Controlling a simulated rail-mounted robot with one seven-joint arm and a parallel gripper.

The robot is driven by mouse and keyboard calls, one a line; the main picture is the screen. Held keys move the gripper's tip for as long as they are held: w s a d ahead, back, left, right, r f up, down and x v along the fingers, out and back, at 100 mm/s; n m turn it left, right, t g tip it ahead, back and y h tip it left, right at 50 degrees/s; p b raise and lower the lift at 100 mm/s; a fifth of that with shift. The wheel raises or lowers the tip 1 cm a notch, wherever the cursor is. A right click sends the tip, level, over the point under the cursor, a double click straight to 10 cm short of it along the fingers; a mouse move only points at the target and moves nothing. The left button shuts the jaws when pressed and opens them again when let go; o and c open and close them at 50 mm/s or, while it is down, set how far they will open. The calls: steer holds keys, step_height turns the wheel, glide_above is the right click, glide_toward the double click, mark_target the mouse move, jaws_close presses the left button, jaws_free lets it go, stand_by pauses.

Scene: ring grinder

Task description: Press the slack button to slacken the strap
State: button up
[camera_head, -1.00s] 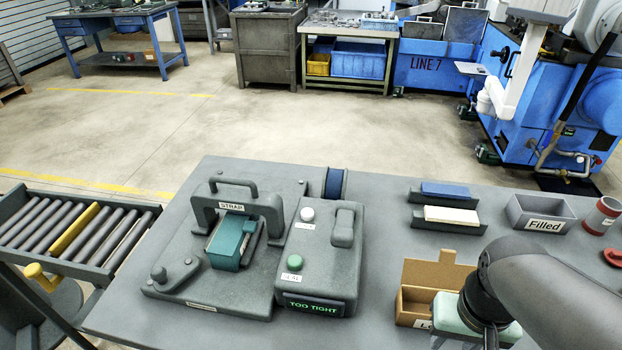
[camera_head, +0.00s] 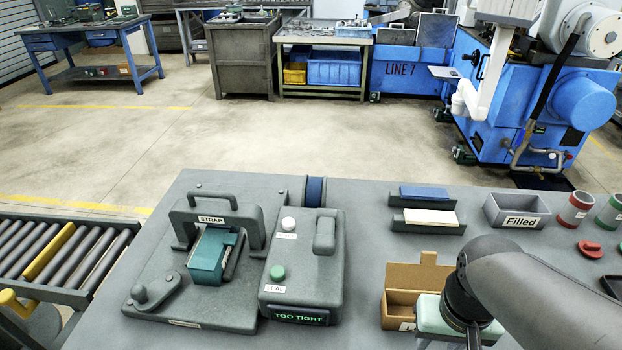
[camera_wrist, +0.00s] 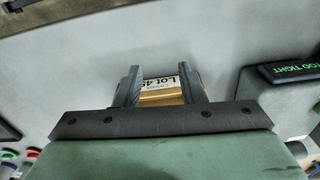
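The strap machine (camera_head: 225,245) stands on the left of the table, with an arch marked STRAP over a teal block (camera_head: 208,258). Its control box (camera_head: 318,278) carries a raised white button (camera_head: 289,225), whose label is too small to read, and a green button (camera_head: 277,272) labelled SEAL. The display (camera_head: 299,315) reads TOO TIGHT and also shows in the wrist view (camera_wrist: 292,69). My gripper (camera_wrist: 159,70) is open, its two fingers apart over a cardboard carton (camera_wrist: 162,98). It is right of the control box, touching neither button; its fingers are hidden in the head view.
The open carton (camera_head: 403,303) stands on the table between the control box and my arm. Behind it are holders with a blue (camera_head: 424,192) and a cream block (camera_head: 428,216), and a Filled bin (camera_head: 518,209). A roller conveyor (camera_head: 50,255) adjoins on the left.

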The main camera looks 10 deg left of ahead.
jaws_close()
stand_by(1.8)
